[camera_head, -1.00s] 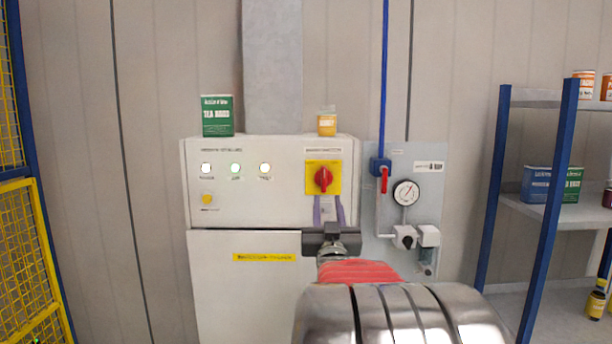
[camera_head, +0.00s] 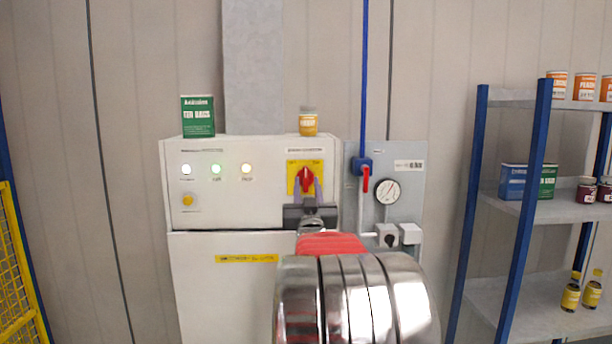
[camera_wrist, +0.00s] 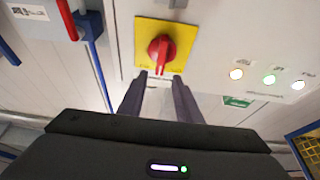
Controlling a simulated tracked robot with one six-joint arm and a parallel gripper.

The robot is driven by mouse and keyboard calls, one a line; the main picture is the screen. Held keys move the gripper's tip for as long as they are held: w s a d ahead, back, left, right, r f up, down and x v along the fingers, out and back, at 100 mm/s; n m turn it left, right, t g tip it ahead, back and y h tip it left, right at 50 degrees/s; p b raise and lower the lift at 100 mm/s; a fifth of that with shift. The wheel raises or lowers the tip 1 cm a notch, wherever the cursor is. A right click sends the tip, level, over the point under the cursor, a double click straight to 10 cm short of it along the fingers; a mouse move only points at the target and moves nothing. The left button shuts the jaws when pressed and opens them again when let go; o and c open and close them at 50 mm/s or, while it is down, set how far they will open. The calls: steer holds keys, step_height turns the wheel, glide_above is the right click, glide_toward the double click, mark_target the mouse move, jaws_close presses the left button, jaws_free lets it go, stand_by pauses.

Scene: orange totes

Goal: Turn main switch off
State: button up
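The main switch is a red rotary knob (camera_head: 304,177) on a yellow plate (camera_head: 291,165), at the upper right of the white control cabinet (camera_head: 240,205). In the wrist view the knob (camera_wrist: 162,52) sits upright on its yellow plate (camera_wrist: 180,35), its narrow grip pointing toward my fingers. My gripper (camera_head: 308,187) is in front of the plate, its two purple-grey fingers apart on either side of the knob's lower part. In the wrist view the gripper (camera_wrist: 160,82) is open, with the tips just short of or at the knob's end; contact cannot be told.
A green box (camera_head: 197,117) and a small orange jar (camera_head: 308,122) stand on the cabinet. To the right is a grey panel with a red-handled valve (camera_head: 365,180) and gauge (camera_head: 387,191). Blue shelving (camera_head: 530,200) stands further right, a yellow mesh fence (camera_head: 18,265) at left.

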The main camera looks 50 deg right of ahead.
mark_target(306, 172)
steer(key=shift+x, duration=2.9)
steer(key=shift+c, duration=0.4)
jaws_close()
